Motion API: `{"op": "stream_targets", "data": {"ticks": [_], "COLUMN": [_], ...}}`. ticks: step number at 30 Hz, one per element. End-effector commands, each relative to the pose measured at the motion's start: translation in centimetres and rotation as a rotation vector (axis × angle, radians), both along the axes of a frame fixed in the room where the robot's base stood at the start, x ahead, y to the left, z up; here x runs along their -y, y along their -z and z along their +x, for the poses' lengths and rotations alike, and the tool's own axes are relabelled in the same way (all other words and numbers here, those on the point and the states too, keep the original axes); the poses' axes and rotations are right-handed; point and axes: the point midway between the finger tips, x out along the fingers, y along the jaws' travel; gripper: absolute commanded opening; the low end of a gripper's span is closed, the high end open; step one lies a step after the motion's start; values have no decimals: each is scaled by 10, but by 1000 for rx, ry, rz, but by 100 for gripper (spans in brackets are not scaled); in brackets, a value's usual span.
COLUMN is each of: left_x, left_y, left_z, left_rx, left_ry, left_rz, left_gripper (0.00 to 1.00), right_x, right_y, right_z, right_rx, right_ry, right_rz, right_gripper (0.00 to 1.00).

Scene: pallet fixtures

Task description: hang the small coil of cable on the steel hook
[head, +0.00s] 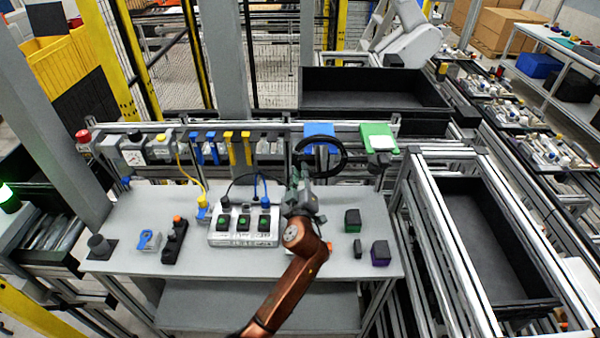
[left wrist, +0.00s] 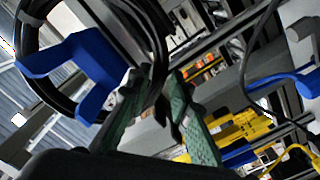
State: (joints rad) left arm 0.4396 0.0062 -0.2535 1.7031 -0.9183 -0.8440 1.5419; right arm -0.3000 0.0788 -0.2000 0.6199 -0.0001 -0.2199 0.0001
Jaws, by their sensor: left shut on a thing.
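The small coil of cable is a black ring (head: 345,160) standing up near the back rail in the head view. In the left wrist view its black strands (left wrist: 158,62) pass between the green fingers. My left gripper (head: 299,180) is shut on the coil at its lower left and holds it above the table; it also shows in the left wrist view (left wrist: 155,105). I cannot clearly make out the steel hook in either view. My right gripper is out of view.
A blue panel (head: 320,129) is behind the coil, with a green one (head: 377,135) to its right. A switch box (head: 244,239) with cables stands left of my gripper. Dark blocks (head: 352,221) (head: 381,252) stand to the right on the grey table (head: 330,265).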

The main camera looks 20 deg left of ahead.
Motion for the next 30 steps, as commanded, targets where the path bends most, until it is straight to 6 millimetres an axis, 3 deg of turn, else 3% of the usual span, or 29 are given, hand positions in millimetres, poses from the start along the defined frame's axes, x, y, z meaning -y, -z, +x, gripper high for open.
{"op": "stream_targets", "data": {"ticks": [17, 30], "left_x": [2, 2], "left_y": [-5, -22], "left_z": [0, 0], "left_rx": [5, 5], "left_ry": [5, 3], "left_rz": [0, 0], "left_gripper": [0, 0], "right_x": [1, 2], "right_y": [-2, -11], "right_z": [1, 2], "right_rx": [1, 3], "right_ry": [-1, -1], "right_rz": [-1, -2], "right_gripper": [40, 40]}}
